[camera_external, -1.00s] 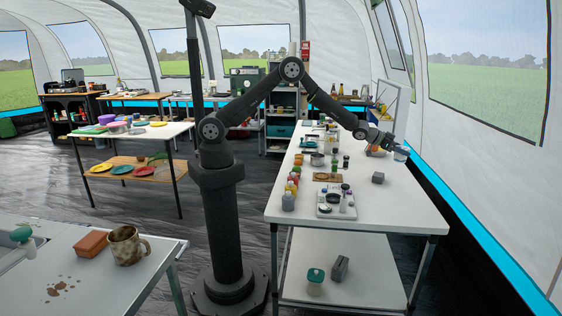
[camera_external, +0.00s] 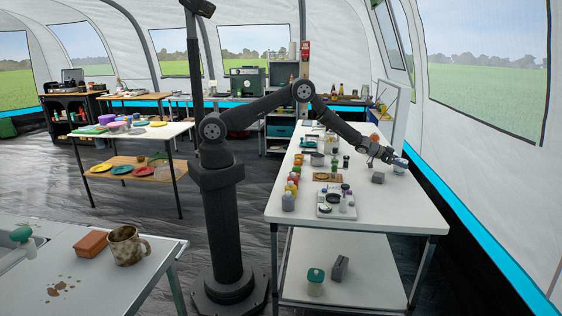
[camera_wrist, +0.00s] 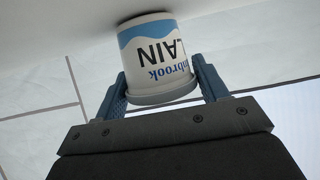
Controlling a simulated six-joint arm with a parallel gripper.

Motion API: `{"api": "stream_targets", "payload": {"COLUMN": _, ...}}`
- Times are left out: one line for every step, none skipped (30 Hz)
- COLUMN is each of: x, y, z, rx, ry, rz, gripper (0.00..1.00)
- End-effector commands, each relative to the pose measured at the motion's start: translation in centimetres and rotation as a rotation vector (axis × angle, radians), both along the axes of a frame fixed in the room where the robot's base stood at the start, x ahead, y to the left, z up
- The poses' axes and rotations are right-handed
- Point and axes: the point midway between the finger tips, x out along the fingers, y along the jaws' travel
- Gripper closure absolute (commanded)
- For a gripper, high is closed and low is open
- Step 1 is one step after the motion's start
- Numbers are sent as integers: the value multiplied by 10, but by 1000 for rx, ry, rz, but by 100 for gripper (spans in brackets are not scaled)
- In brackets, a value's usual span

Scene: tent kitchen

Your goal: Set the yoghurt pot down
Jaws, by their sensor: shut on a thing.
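The yoghurt pot (camera_wrist: 155,55) is white with a blue band and dark lettering, upside down in the wrist view. My gripper (camera_wrist: 162,88) is shut on it, with one blue finger on each side. The pot's far end is close against a white surface with a dark shadow at the contact edge; I cannot tell if it touches. In the external view the pot (camera_external: 400,166) is at the right edge of the white table (camera_external: 385,210), upright or nearly so. My gripper (camera_external: 389,157) reaches it from the left.
A grey block (camera_external: 378,177) lies on the table just left of the pot. Rows of jars and a tray (camera_external: 335,212) stand further left. The front right of the table is clear. A pale upright panel (camera_external: 401,115) stands behind the pot.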

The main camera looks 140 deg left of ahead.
Motion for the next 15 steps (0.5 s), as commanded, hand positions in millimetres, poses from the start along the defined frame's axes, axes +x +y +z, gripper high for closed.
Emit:
{"api": "stream_targets", "payload": {"x": 0, "y": 0, "z": 1, "rx": 1, "ry": -1, "rz": 0, "gripper": 63}}
{"api": "stream_targets", "payload": {"x": 0, "y": 0, "z": 1, "rx": 1, "ry": -1, "rz": 0, "gripper": 63}}
{"api": "stream_targets", "payload": {"x": 0, "y": 0, "z": 1, "rx": 1, "ry": -1, "rz": 0, "gripper": 63}}
{"api": "stream_targets", "payload": {"x": 0, "y": 0, "z": 1, "rx": 1, "ry": -1, "rz": 0, "gripper": 63}}
{"api": "stream_targets", "payload": {"x": 0, "y": 0, "z": 0, "rx": 1, "ry": -1, "rz": 0, "gripper": 63}}
{"api": "stream_targets", "payload": {"x": 0, "y": 0, "z": -1, "rx": 1, "ry": 1, "rz": 0, "gripper": 63}}
{"api": "stream_targets", "payload": {"x": 0, "y": 0, "z": -2, "rx": 1, "ry": 1, "rz": 0, "gripper": 63}}
{"api": "stream_targets", "payload": {"x": 0, "y": 0, "z": -3, "rx": 1, "ry": 1, "rz": 0, "gripper": 31}}
{"api": "stream_targets", "payload": {"x": 0, "y": 0, "z": -3, "rx": 1, "ry": 1, "rz": 0, "gripper": 23}}
{"api": "stream_targets", "payload": {"x": 0, "y": 0, "z": -3, "rx": 1, "ry": 1, "rz": 0, "gripper": 18}}
{"api": "stream_targets", "payload": {"x": 0, "y": 0, "z": -3, "rx": 1, "ry": 1, "rz": 0, "gripper": 12}}
{"api": "stream_targets", "payload": {"x": 0, "y": 0, "z": -3, "rx": 1, "ry": 1, "rz": 0, "gripper": 11}}
{"api": "stream_targets", "payload": {"x": 0, "y": 0, "z": -3, "rx": 1, "ry": 1, "rz": 0, "gripper": 11}}
{"api": "stream_targets", "payload": {"x": 0, "y": 0, "z": -3, "rx": 1, "ry": 1, "rz": 0, "gripper": 11}}
{"api": "stream_targets", "payload": {"x": 0, "y": 0, "z": -3, "rx": 1, "ry": 1, "rz": 0, "gripper": 11}}
